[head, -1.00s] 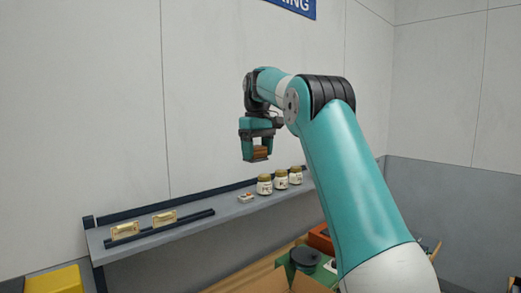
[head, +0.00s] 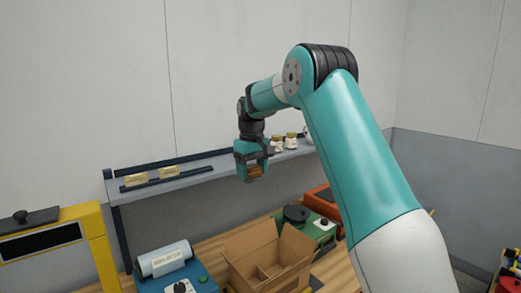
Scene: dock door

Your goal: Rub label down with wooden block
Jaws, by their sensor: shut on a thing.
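No label can be made out on the visible faces of the open cardboard carton (head: 262,277). My arm hides part of the right side.
A yellow machine (head: 92,222) stands at left. A green device with a black disc (head: 297,213) and an orange-red box (head: 324,198) stand behind the carton on the wooden table.

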